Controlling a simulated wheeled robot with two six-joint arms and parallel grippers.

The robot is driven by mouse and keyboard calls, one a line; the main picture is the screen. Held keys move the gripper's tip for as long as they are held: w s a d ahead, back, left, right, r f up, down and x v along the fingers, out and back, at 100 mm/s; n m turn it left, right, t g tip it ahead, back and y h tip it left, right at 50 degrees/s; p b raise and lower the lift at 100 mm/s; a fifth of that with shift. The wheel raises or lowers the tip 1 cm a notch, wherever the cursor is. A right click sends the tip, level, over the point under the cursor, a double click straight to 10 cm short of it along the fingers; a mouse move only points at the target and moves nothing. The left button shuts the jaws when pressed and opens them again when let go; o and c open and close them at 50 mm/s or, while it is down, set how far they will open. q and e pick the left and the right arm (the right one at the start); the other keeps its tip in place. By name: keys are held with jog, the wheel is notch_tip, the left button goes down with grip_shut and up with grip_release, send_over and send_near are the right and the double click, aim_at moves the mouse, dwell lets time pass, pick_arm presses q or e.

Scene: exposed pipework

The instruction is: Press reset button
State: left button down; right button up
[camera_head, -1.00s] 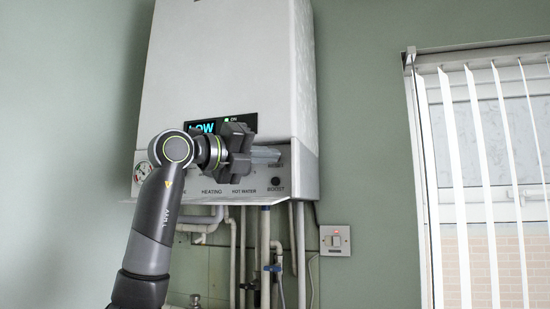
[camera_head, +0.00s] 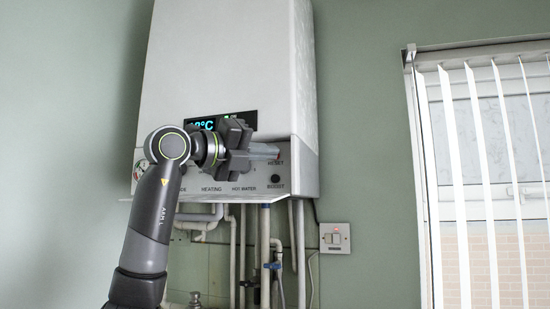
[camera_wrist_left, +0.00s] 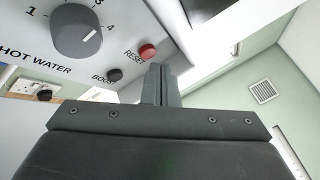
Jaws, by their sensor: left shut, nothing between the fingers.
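The red reset button (camera_wrist_left: 148,52) sits beside its RESET label on the boiler's control panel in the left wrist view. In the head view the label shows, but the button is hidden or too small to tell. My left gripper (camera_head: 277,150) reaches across the panel of the white boiler (camera_head: 225,65), shut and empty. In the left wrist view its closed fingertips (camera_wrist_left: 157,67) appear just below the red button. I cannot tell whether they touch it. My right gripper is in neither view.
The black boost button (camera_head: 275,178) and the hot water dial (camera_wrist_left: 82,32) are close by on the panel. Several pipes (camera_head: 265,250) run down below the boiler. A wall switch (camera_head: 334,238) and window blinds (camera_head: 485,180) are at the right.

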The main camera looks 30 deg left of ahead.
pick_arm(q)
jog(key=shift+s, duration=0.2)
jog(key=shift+s+d+b, duration=0.2)
jog(key=shift+s+b, duration=0.05)
jog(key=shift+s, duration=0.55)
jog(key=shift+s+d+b, duration=0.2)
jog(key=shift+s+b, duration=0.05)
jog(key=shift+s, duration=0.55)
jog(key=shift+s+d+b, duration=0.2)
jog(key=shift+s+b, duration=0.05)
jog(key=shift+s, duration=0.55)
jog(key=shift+w, duration=0.1)
